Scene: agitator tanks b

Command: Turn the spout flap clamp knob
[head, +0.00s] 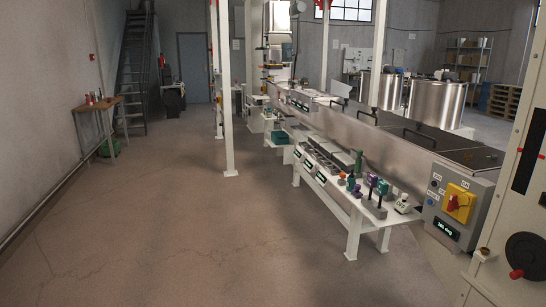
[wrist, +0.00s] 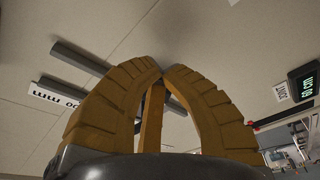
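I cannot tell for sure which part is the spout flap clamp knob. A round black handwheel with a red grip (head: 525,255) is on the white cabinet at the right edge of the head view. A red knob on a yellow plate (head: 455,203) is on a grey control box with a green display. My gripper (wrist: 164,72) shows only in the wrist view. Its tan ribbed fingers curve together and their tips meet, with a third finger behind. Nothing shows held between them. Dark bars (wrist: 80,57) lie beyond the fingers on a pale panel, apparently not gripped.
A long steel trough (head: 350,125) runs away from the control box. A white bench (head: 335,195) with small knobs and displays stands along it. White posts (head: 226,100) rise from the floor. A wooden table (head: 98,105) is by the left wall. The floor at left and centre is clear.

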